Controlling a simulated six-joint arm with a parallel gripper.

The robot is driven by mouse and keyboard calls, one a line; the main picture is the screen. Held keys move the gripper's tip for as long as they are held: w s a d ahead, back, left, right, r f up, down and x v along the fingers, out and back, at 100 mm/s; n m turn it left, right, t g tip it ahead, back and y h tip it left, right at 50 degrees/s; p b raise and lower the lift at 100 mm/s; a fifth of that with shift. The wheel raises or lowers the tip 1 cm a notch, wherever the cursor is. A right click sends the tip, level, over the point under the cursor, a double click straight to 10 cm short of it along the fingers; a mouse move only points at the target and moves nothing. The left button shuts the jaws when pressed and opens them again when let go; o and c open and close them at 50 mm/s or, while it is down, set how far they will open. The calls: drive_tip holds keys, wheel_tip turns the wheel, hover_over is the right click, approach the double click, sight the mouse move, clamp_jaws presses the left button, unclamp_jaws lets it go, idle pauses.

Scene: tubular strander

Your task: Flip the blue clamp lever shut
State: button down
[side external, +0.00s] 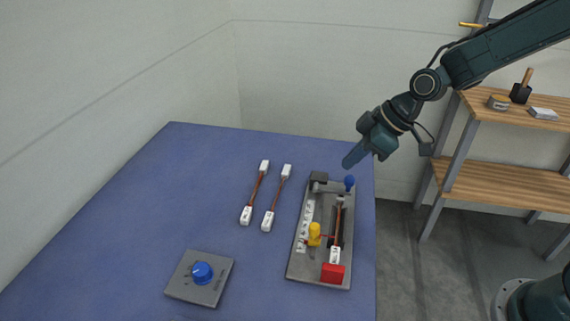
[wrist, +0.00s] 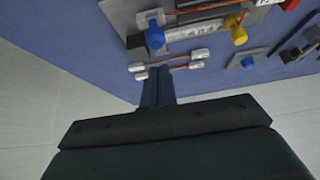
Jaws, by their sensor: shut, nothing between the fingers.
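The blue clamp lever shows as a blue knob (side external: 349,182) at the far right corner of the grey fixture plate (side external: 316,272). A dark block (side external: 318,177) sits to its left. In the wrist view the blue knob (wrist: 155,38) is just beyond my fingertips, below a light grey piece. How far the lever is tilted is hard to tell. My gripper (side external: 349,163) is shut and empty, slightly above and beyond the knob, apparently apart from it. Its closed fingers also show in the wrist view (wrist: 158,74). A red-brown cable with a white connector (side external: 335,255) lies along the plate.
A yellow handle (side external: 314,235) and a red block (side external: 333,273) stand on the plate. Two cables with white ends (side external: 246,215) (side external: 267,221) lie to its left. A grey box with a blue dial (side external: 202,272) sits front left. The blue table's left side is clear.

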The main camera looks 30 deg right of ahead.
drive_tip(key=shift+s+d+f, duration=0.45)
drive_tip(key=shift+f, duration=0.2)
drive_tip(key=shift+s+d+f, duration=0.4)
drive_tip(key=shift+f, duration=0.2)
drive_tip(key=shift+s+d+f, duration=0.35)
drive_tip(key=shift+s+f, duration=0.15)
drive_tip(key=shift+f, duration=0.3)
drive_tip(key=shift+r, duration=0.15)
wheel_tip(320, 180, up, 5)
hover_over(353, 177)
drive_tip(key=s+d, duration=0.1)
drive_tip(key=d, duration=0.1)
drive_tip(key=s+d+r, duration=0.2)
drive_tip(key=s+d, duration=0.4)
drive_tip(key=s, duration=0.1)
drive_tip(key=shift+d, duration=0.4)
drive_tip(key=shift+s+r, duration=0.1)
drive_tip(key=shift+s, duration=0.05)
